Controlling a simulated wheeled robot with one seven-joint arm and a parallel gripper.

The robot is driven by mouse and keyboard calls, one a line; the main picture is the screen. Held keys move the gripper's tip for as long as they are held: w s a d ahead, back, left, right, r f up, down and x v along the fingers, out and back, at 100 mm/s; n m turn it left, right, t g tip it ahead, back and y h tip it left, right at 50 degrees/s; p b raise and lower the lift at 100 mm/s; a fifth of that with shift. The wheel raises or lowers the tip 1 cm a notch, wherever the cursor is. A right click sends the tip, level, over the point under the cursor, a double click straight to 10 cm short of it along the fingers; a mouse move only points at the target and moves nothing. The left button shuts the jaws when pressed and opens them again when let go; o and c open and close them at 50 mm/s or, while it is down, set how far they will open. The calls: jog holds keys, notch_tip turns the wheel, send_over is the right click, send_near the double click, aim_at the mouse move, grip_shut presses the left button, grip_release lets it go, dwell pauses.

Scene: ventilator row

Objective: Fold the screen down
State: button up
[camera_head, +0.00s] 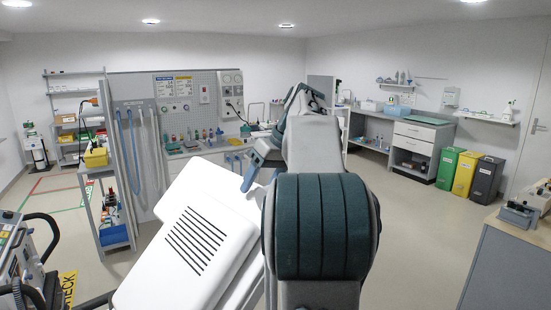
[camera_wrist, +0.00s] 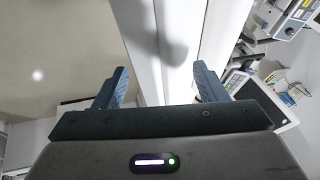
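The screen (camera_head: 172,268) is a white slab seen from its back, with a row of dark vent slots. It stands tilted in the head view, left of my arm. My gripper is at its upper right edge in the head view, where a blue finger (camera_head: 250,174) shows; the rest is mostly hidden by my arm. In the wrist view my gripper (camera_wrist: 160,72) is open, its two blue fingers wide apart. A white edge of the screen (camera_wrist: 176,40) runs between and beyond the fingers. I cannot tell whether either finger touches it.
A shelf cart with a yellow bin (camera_head: 96,158) stands at left, and a machine with black handles (camera_head: 22,250) at front left. A workbench lines the back wall. Green, yellow and grey bins (camera_head: 465,173) stand at right. The floor (camera_head: 420,235) at right is clear.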

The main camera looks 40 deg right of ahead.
jog(key=v, duration=0.9)
jog(key=shift+s+d+p, duration=0.2)
jog(key=shift+p, duration=0.2)
jog(key=shift+r, duration=0.15)
